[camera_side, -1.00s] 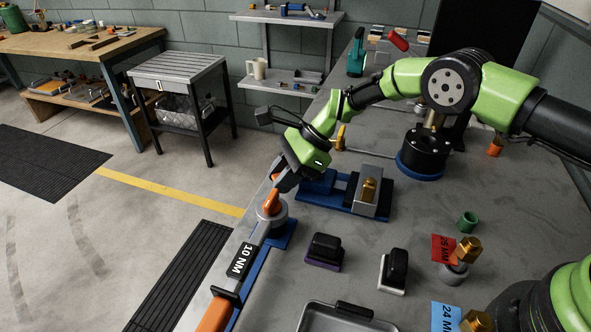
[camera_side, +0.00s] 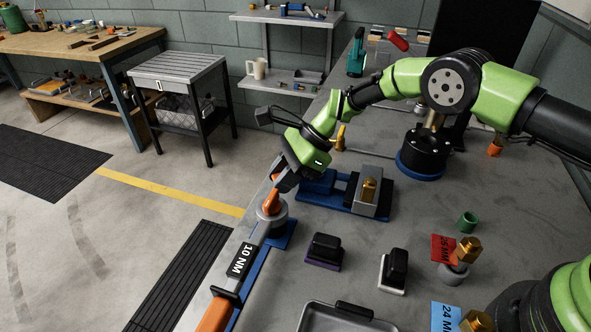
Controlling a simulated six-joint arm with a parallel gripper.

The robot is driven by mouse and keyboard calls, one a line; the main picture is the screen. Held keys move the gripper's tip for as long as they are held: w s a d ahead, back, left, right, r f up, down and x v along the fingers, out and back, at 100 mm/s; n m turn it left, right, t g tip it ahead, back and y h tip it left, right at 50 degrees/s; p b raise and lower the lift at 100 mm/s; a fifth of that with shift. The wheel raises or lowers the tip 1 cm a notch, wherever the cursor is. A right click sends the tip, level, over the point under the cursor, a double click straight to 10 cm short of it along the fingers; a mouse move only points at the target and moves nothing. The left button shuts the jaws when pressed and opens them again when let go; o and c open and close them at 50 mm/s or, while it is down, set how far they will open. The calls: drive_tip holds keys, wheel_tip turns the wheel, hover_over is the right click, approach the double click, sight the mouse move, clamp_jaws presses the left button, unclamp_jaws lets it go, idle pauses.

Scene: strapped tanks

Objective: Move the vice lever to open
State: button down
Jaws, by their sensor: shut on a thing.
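My gripper (camera_side: 275,187) points down to the left of the vice, close to the table's front-left edge. It is shut on the upper end of an orange lever (camera_side: 270,205), which I take for the vice lever. The lever shows just above a round grey head (camera_side: 273,217). My fingers partly hide the lever, and I cannot tell how it joins the vice.
A torque wrench marked 10 NM (camera_side: 241,262) lies along the table edge below the lever.

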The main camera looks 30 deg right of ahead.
drive_tip(key=shift+w+d+m+t+h, duration=0.2)
drive_tip(key=shift+w+m+t, duration=0.45)
drive_tip(key=shift+m, duration=0.25)
drive_tip(key=shift+w+d+m+t+h, duration=0.15)
drive_tip(key=shift+w+m+t, duration=0.45)
drive_tip(key=shift+m, duration=0.3)
drive_tip(key=w+m+t, duration=0.1)
drive_tip(key=d+m+t+h, duration=0.1)
drive_tip(key=m, duration=0.1)
drive_tip(key=shift+w+d+m, duration=0.1)
drive_tip(key=shift+w+m, duration=0.2)
drive_tip(key=shift+w, duration=0.1)
drive_tip(key=c, duration=0.9)
unclamp_jaws()
